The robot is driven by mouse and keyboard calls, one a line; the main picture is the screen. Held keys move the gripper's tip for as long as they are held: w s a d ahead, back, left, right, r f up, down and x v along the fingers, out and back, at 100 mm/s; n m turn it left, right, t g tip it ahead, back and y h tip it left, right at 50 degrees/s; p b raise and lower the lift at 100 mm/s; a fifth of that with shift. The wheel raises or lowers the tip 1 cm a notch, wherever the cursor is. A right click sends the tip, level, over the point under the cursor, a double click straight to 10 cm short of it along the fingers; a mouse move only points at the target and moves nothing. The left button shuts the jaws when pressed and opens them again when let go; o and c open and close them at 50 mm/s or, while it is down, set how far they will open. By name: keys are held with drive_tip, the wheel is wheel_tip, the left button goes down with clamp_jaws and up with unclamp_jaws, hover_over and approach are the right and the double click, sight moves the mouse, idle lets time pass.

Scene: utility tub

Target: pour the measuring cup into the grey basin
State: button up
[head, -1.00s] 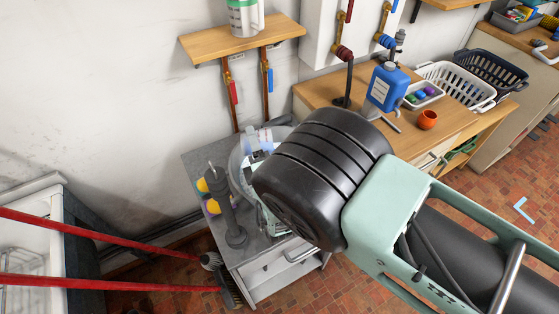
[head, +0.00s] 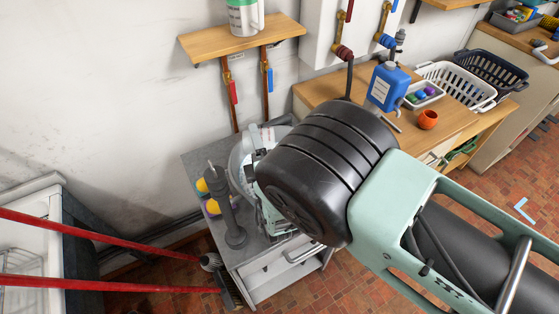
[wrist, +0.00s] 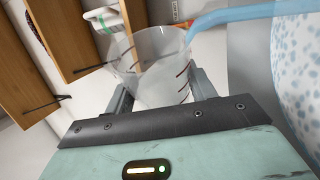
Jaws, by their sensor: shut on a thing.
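My gripper (wrist: 160,97) is shut on the measuring cup (wrist: 152,55), a clear cup with dark red marks. The cup looks tilted in the wrist view. A light-blue band (wrist: 228,14) runs from its rim to the right and looks like pouring liquid. A white surface with blue patches (wrist: 302,75) fills the right edge, apparently inside the basin. In the head view the pale grey round basin (head: 237,168) sits on the grey cabinet top, partly hidden by my arm. The cup (head: 266,136) shows just above it; my fingers are mostly hidden there.
A dark grey post-like object (head: 229,215) and yellow items (head: 203,185) stand left of the basin. Red poles (head: 100,240) cross the lower left.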

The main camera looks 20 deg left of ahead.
sight(271, 146)
drive_tip(key=shift+w+d+r+m+t+h+b, duration=0.15)
drive_tip(key=shift+d+r+m+t+h+b, duration=0.15)
drive_tip(key=shift+m+b, duration=0.55)
drive_tip(key=shift+w+d+r+m+t+h+b, duration=0.25)
drive_tip(key=shift+m+t, duration=0.2)
drive_tip(key=shift+m, duration=0.9)
drive_tip(key=shift+w+d+r+m+t+h+b, duration=0.1)
drive_tip(key=shift+d+r+m+t+h+b, duration=0.2)
drive_tip(key=shift+m+b, duration=0.6)
idle(0.8)
drive_tip(key=shift+w+d+r+m+t+h+b, duration=0.1)
drive_tip(key=shift+d+m+t+h+b, duration=0.25)
drive_tip(key=shift+m+b, duration=0.55)
drive_tip(key=shift+w+d+r+m+t+h+b, duration=0.15)
drive_tip(key=shift+m+h+b, duration=0.35)
drive_tip(key=shift+m, duration=0.8)
drive_tip(key=shift+w+d+m+t+h+b, duration=0.1)
drive_tip(key=shift+d+m+t+h+b, duration=0.25)
drive_tip(key=shift+m+b, duration=0.55)
idle(1.0)
